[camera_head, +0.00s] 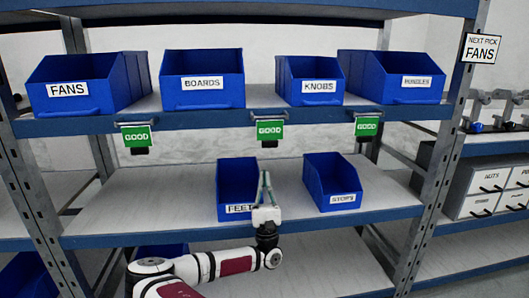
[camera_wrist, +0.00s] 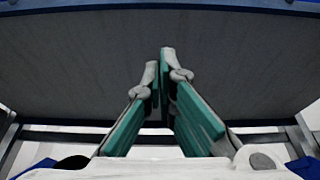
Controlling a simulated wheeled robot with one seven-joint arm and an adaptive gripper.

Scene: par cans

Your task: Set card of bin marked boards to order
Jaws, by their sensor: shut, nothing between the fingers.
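The blue bin marked BOARDS (camera_head: 202,90) stands on the upper shelf, between FANS and KNOBS. Green cards reading GOOD hang in holders under that shelf's front edge: a left card (camera_head: 136,136), a middle card (camera_head: 269,130) and a right card (camera_head: 367,127). The left card hangs between FANS and BOARDS, the middle one between BOARDS and KNOBS; I cannot tell which belongs to BOARDS. My gripper (camera_head: 266,173) is shut and empty, pointing up below the middle card and apart from it. In the wrist view my gripper (camera_wrist: 165,65) points up before a shelf underside.
The FEET bin (camera_head: 236,180) is just behind and left of my gripper, partly hidden. Another blue bin (camera_head: 332,180) stands to its right. The middle shelf (camera_head: 140,200) is bare at left. A NEXT PICK FANS sign (camera_head: 482,48) hangs on the right post.

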